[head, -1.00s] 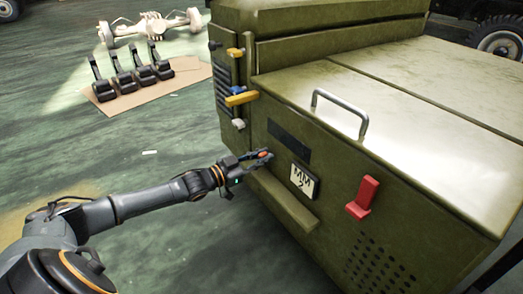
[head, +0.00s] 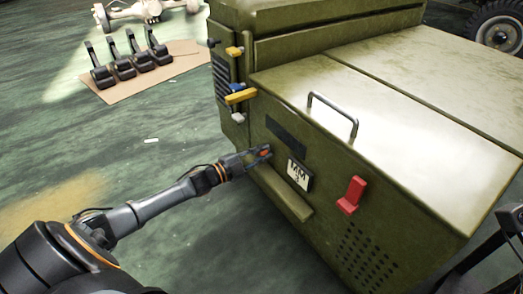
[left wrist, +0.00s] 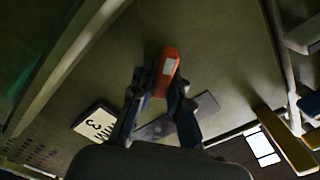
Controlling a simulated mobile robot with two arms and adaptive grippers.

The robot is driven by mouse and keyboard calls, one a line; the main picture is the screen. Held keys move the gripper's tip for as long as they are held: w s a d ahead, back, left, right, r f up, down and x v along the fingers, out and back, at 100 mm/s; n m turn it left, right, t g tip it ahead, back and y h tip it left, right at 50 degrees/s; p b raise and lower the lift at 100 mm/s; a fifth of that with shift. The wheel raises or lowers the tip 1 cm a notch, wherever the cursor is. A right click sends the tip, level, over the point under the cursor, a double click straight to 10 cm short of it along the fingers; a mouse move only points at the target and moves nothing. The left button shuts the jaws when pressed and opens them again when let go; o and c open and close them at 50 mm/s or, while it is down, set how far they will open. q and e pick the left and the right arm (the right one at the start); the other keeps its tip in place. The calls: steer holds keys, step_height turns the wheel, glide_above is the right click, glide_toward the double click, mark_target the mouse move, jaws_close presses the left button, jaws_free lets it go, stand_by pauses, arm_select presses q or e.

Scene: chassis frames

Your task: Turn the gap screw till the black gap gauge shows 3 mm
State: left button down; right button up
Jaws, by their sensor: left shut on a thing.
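A small orange-red screw knob (left wrist: 166,70) sticks out from the front of the olive green housing; in the head view a bit of it (head: 265,153) shows at the fingertips. My left gripper (head: 260,153) is shut on this knob, with one finger on each side in the left wrist view (left wrist: 160,95). The black gap gauge (head: 286,132) is a dark strip above and right of the knob, with no readable marking; in the left wrist view it is partly hidden behind a finger (left wrist: 205,104). My right gripper is not in view.
A white plate reading "MM 3" (head: 299,174) is right of the knob. A red lever (head: 351,195), a metal handle (head: 334,114) and a yellow lever (head: 241,97) stick out from the housing (head: 400,130). A ledge (head: 284,193) runs below the gripper. Black pedals (head: 125,68) stand at upper left.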

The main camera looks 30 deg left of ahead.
arm_select(q)
steer(key=shift+f+m, duration=0.1)
steer(key=shift+m, duration=0.3)
steer(key=c, duration=1.3)
jaws_free()
steer(key=shift+s, duration=0.1)
steer(key=shift+v, duration=5.95)
